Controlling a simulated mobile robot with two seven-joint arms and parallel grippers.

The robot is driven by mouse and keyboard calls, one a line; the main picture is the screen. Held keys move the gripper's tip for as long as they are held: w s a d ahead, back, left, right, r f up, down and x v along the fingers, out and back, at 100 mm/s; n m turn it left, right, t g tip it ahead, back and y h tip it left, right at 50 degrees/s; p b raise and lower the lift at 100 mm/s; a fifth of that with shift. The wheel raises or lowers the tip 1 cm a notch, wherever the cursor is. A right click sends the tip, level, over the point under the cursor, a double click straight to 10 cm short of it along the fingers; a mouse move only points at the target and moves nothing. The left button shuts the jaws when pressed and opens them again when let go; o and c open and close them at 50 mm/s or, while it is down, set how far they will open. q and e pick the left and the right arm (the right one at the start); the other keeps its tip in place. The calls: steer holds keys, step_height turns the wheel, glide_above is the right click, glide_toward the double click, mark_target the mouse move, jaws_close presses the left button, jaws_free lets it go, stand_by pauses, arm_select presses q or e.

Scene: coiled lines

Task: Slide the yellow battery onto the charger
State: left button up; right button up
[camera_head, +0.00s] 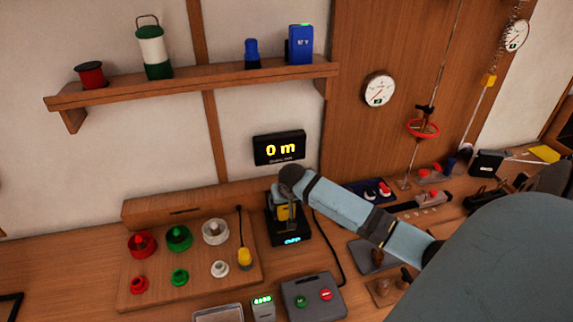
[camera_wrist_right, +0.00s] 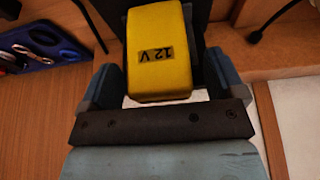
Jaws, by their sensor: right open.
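The yellow battery (camera_head: 284,212), marked 12 V, is at the black charger (camera_head: 291,238) on the bench, partly hidden by my right gripper (camera_head: 287,197). The charger has a small lit cyan display at its front, too small to read surely. In the right wrist view the battery (camera_wrist_right: 160,45) lies between the two blue fingers of my right gripper (camera_wrist_right: 162,88), with a narrow gap visible on each side. The fingers are open around it. Whether the battery is fully seated on the charger cannot be told. My left gripper is not in view.
A wooden board (camera_head: 160,285) with red, green and white round parts lies left of the charger. A grey button box (camera_head: 313,298) stands in front. A black cable runs right of the charger. A shelf (camera_head: 200,80) above holds a lantern and a blue pack. A display (camera_head: 279,148) reads 0 m.

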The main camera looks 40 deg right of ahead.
steer(key=shift+r, duration=0.2)
arm_select(q)
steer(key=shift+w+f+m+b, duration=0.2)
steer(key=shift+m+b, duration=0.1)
steer(key=shift+b, duration=0.45)
arm_select(e)
steer(key=v, duration=1.3)
steer(key=shift+s+r, duration=0.15)
steer(key=shift+s, duration=0.05)
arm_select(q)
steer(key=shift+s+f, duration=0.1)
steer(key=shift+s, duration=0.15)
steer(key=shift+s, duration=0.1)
arm_select(e)
steer(key=shift+s+a, duration=0.1)
